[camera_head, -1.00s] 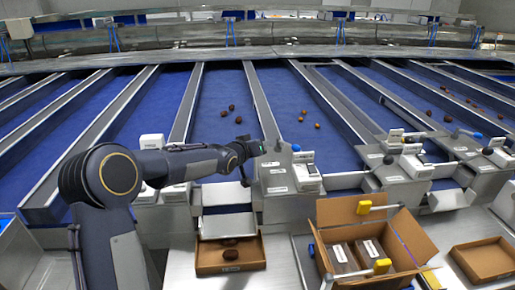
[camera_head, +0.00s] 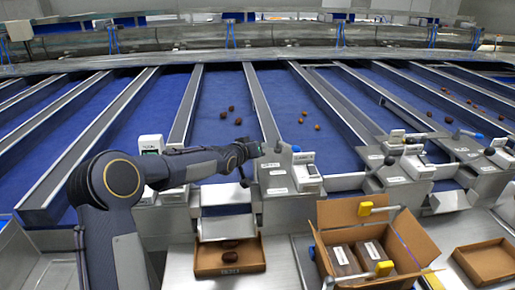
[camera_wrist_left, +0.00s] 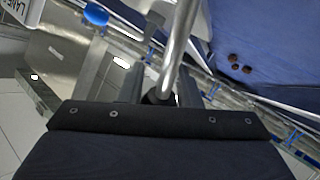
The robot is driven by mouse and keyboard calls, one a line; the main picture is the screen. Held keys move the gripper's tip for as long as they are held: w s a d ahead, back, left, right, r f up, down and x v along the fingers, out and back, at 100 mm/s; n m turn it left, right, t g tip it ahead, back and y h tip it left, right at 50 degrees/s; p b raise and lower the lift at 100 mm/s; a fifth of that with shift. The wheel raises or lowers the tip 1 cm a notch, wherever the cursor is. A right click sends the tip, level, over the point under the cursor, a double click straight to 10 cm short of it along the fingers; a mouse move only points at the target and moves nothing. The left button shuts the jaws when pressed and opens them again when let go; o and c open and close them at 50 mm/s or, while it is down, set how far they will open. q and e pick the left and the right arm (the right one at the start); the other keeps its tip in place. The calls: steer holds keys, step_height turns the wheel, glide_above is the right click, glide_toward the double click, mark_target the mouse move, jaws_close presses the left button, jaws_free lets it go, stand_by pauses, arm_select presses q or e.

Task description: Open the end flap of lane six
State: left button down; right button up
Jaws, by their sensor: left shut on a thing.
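My left gripper (camera_head: 250,150) is at the lower end of a blue lane, beside a grey metal housing (camera_head: 276,172). In the left wrist view its jaws (camera_wrist_left: 158,92) are shut on a slim metal lever rod (camera_wrist_left: 180,45). A lever with a blue knob (camera_head: 296,149) stands just right of the gripper; a blue knob also shows in the left wrist view (camera_wrist_left: 96,14). A dark ball hangs just below the gripper. The lane number is unreadable, and I cannot tell the flap's position. My right gripper is not in view.
Dark dates (camera_head: 231,108) lie on the lane beyond the gripper. Below it, a cardboard tray (camera_head: 205,262) holds dates under a metal chute (camera_head: 225,228). An open carton (camera_head: 350,212) with packs stands to the right, with another tray (camera_head: 487,262) farther right.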

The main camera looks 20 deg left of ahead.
arm_select(q)
steer(key=shift+s+a+f, duration=0.15)
steer(key=shift+f, duration=0.6)
steer(key=c, duration=1.4)
jaws_free()
steer(key=shift+o, duration=1.4)
steer(key=shift+s+a+r, duration=0.1)
steer(key=shift+r, duration=0.1)
steer(key=shift+o, duration=0.3)
steer(key=shift+r, duration=0.25)
steer(key=shift+s+r, duration=0.15)
steer(key=shift+s, duration=0.15)
steer(key=b+v, duration=0.1)
steer(key=v, duration=0.6)
steer(key=shift+b, duration=0.4)
